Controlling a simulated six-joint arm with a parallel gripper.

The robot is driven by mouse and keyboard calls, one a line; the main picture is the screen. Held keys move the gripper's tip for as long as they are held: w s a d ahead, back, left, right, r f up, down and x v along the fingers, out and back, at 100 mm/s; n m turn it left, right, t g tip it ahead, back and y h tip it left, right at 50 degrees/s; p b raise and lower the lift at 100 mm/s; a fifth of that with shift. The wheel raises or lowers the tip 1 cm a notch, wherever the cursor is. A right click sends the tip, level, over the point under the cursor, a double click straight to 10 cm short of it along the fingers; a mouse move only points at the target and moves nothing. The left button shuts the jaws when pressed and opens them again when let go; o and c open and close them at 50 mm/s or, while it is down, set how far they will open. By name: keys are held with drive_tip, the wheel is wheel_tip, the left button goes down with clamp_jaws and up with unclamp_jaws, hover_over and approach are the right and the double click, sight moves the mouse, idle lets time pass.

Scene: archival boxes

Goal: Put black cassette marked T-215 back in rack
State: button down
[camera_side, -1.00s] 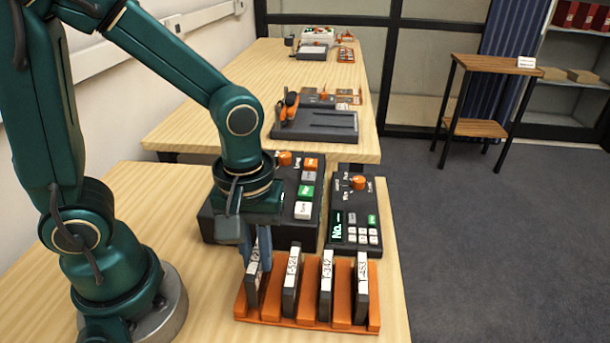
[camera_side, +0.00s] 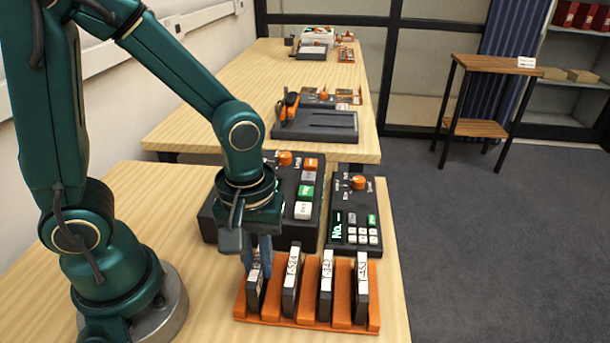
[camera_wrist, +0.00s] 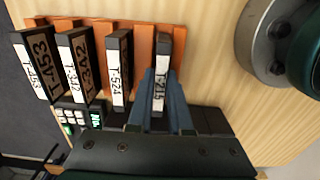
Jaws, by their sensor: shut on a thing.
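The black cassette marked T-215 (camera_wrist: 162,80) shows its white label in the wrist view. It stands in the end slot of the orange rack (camera_side: 270,317), the leftmost slot in the side view. My gripper (camera_side: 256,262) is shut on its upper end from above; the blue fingers (camera_wrist: 163,95) lie along both sides of it in the wrist view. The lower part of the cassette (camera_side: 254,293) is down between the rack's dividers. Whether it touches the slot floor is hard to tell.
Cassettes T-524 (camera_side: 291,285), T-342 (camera_side: 326,286) and T-453 (camera_side: 361,288) stand in the other slots. Dark button consoles (camera_side: 354,215) sit right behind the rack. Bare wood (camera_side: 150,195) lies to the left.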

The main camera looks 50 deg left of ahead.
idle(0.3)
drive_tip(key=c, duration=0.8)
unclamp_jaws()
drive_tip(key=shift+o, duration=0.2)
drive_tip(key=shift+r, duration=3.5)
